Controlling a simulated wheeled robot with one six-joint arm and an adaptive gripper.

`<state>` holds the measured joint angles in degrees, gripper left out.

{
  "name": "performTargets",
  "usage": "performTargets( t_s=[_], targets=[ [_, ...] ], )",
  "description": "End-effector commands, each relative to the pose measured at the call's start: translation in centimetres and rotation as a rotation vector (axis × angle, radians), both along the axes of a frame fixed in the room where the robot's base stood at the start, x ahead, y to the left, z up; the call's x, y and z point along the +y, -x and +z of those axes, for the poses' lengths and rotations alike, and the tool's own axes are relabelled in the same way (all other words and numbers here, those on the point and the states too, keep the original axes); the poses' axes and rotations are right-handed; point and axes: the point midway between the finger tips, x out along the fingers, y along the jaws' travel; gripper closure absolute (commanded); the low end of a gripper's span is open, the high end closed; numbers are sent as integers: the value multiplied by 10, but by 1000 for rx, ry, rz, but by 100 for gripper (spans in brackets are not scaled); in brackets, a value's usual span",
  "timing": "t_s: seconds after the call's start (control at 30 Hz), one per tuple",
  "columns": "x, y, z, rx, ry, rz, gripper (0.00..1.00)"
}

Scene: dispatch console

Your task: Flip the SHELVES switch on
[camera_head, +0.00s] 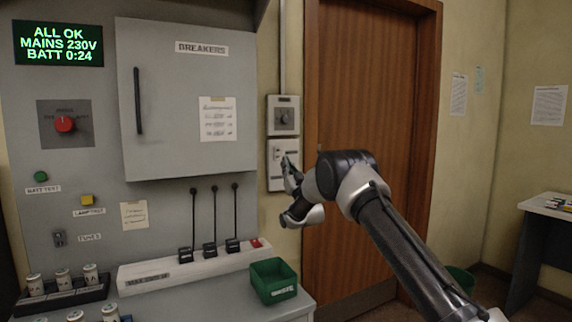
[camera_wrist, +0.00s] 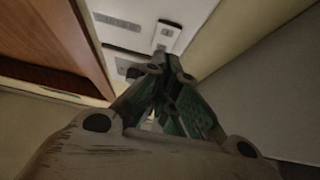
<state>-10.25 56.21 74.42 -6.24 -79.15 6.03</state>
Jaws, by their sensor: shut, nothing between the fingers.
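A white switch box (camera_head: 276,180) hangs on the wall between the grey cabinet and the door. My gripper (camera_head: 289,168) is in front of it, with the fingertips at its right part. In the wrist view the white panel (camera_wrist: 208,8) fills the top, with a small raised rocker-like switch (camera_wrist: 166,37) on it. My gripper (camera_wrist: 170,66) is shut and empty, its tips just below that switch; I cannot tell whether they touch. No SHELVES label is readable in either view, and the switch's position is unclear.
A grey box with a round knob (camera_head: 284,116) sits just above the white box. A brown door (camera_head: 362,110) is to the right. The grey console (camera_head: 180,95) stands left, with a green bin (camera_head: 274,281) on its ledge.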

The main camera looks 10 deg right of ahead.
Motion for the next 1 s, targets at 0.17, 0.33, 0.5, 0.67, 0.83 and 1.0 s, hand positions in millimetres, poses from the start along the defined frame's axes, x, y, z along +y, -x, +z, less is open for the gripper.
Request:
performTargets(
  t_s=[0.17, 0.33, 0.5, 0.67, 0.83, 1.0],
  targets=[
    [-4, 11, -17, 4, 1, 0, 100],
    [-8, 25, -36, 4, 1, 0, 100],
    [-13, 41, -57, 4, 1, 0, 100],
    [-17, 51, -70, 2, 1, 0, 100],
    [-18, 54, -75, 2, 1, 0, 100],
    [-18, 54, -74, 2, 1, 0, 100]
  ],
)
